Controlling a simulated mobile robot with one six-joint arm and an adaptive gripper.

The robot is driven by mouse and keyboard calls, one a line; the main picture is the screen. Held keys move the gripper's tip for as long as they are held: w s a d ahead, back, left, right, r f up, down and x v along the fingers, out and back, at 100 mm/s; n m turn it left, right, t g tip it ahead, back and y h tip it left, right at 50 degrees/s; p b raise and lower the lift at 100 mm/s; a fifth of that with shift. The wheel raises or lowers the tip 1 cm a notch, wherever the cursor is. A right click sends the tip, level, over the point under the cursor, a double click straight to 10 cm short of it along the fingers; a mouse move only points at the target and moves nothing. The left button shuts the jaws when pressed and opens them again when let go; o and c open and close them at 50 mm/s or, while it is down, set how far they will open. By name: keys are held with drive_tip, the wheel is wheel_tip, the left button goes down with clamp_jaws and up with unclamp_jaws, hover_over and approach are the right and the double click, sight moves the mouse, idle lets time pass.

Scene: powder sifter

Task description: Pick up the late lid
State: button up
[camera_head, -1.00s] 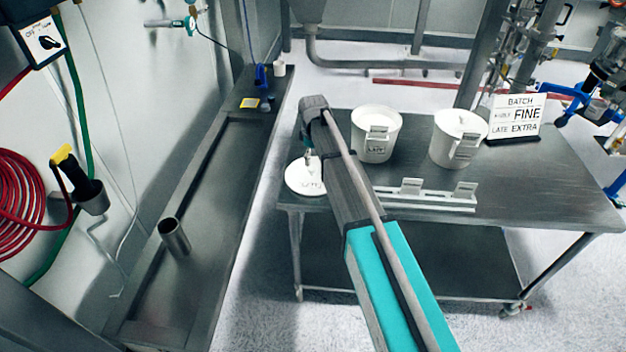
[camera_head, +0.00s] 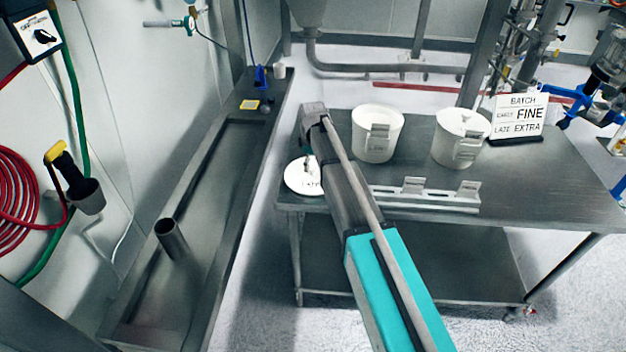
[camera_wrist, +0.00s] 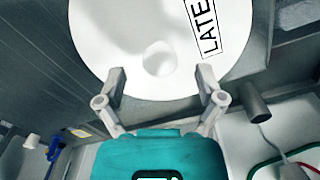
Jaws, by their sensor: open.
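The late lid (camera_head: 296,178) is a white disc at the left end of the steel table, partly behind my arm in the head view. In the wrist view the lid (camera_wrist: 120,50) fills the top middle, with a round knob (camera_wrist: 159,59) at its centre and a "LATE" label on its right. My gripper (camera_wrist: 160,85) is open, its two fingers spread apart over the lid's near part. The knob lies between and just beyond the fingertips, with no contact visible. In the head view the fingers are mostly hidden by my arm.
A white open bucket (camera_head: 394,145) and a white lidded bucket (camera_head: 447,147) stand on the table (camera_head: 560,185). A pale slotted rack (camera_head: 425,204) lies in front of them. A batch sign (camera_head: 519,117) stands at the back right. A long steel trough (camera_head: 190,215) runs at the left.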

drive_tip(key=shift+f+b, duration=0.9)
drive_tip(key=shift+f, duration=0.3)
clamp_jaws()
drive_tip(key=shift+r, duration=0.2)
wheel_tip(320, 180, up, 3)
drive_tip(key=p, duration=0.3)
drive_tip(key=s+d+r+p, duration=0.3)
drive_tip(key=s+r+p, duration=0.6)
drive_tip(key=s, duration=0.4)
drive_tip(key=shift+s+r+p, duration=0.35)
drive_tip(key=shift+p, duration=0.2)
